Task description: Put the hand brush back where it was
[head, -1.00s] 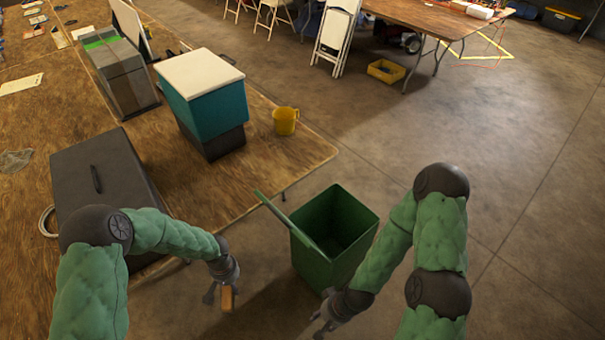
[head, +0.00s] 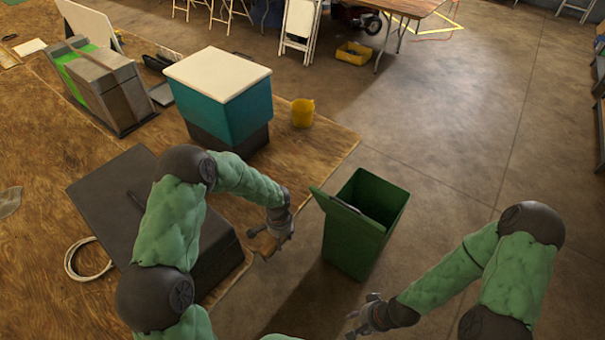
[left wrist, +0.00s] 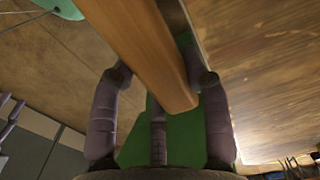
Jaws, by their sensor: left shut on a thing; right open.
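My left gripper (head: 266,246) is shut on the hand brush. The brush's wooden part (head: 267,243) shows small between the fingers in the head view, beside the table's edge and left of the green bin. In the left wrist view a long wooden bar (left wrist: 150,55), part of the brush, runs between the two fingers; its bristles cannot be made out. My right gripper (head: 360,316) is open and empty, low in the head view, in front of the bin.
The open green bin (head: 352,240) stands on the floor, its lid tilted up. On the wooden table (head: 90,180) are a dark case (head: 110,205), a teal box with white lid (head: 225,100), a yellow mug (head: 302,112) and a white cable ring (head: 75,262). The floor at right is clear.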

